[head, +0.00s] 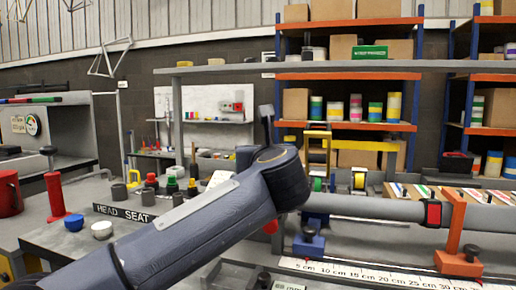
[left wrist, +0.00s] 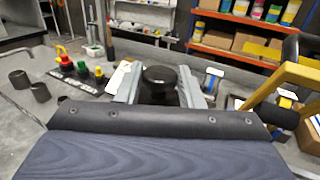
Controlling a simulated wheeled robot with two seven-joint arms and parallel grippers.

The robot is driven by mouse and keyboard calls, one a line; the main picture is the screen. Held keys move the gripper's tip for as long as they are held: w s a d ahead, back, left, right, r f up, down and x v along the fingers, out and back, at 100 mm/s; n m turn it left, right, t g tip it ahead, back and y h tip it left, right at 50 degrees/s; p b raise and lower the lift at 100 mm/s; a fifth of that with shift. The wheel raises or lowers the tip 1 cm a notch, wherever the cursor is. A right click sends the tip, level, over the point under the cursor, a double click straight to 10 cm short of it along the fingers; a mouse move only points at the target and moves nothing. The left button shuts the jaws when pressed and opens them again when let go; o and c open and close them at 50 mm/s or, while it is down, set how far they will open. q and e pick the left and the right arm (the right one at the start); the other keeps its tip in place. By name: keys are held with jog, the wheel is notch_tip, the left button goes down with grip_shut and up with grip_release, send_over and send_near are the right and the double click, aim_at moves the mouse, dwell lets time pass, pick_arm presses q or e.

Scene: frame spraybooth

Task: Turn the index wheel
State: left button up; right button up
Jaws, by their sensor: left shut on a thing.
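My left gripper (left wrist: 160,72) shows in the left wrist view with its two grey fingers on either side of a round black knob (left wrist: 159,82). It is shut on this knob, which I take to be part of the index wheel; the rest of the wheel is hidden. In the head view my left arm crosses the middle, and its bulky wrist hides the gripper and the knob. My right gripper is in neither view.
A yellow frame (left wrist: 301,76) stands close to the right of my left gripper; it also shows in the head view (head: 318,136). Left are the "HEAD SEAT" strip (head: 122,213) and several small coloured-top items. A grey tube (head: 385,207) runs right above a centimetre scale (head: 350,272).

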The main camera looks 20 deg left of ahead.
pick_arm(q)
jog(key=n+g+y+p, duration=0.1)
jog(key=y, duration=0.1)
jog(key=n+g+y, duration=0.1)
jog(key=shift+w+d+n+y+p, duration=0.15)
jog(key=shift+d+n+y+p, duration=0.2)
jog(key=shift+n+y+p, duration=0.05)
jog(key=shift+f+n+g+y+p, duration=0.1)
jog(key=shift+n+g+y+p, duration=0.25)
jog(key=shift+g+y, duration=0.25)
jog(key=shift+f+n, duration=0.1)
jog(key=shift+n, duration=0.15)
jog(key=o, duration=0.9)
jog(key=shift+o, duration=0.2)
jog(key=v, duration=0.7)
jog(key=shift+s+d, duration=0.25)
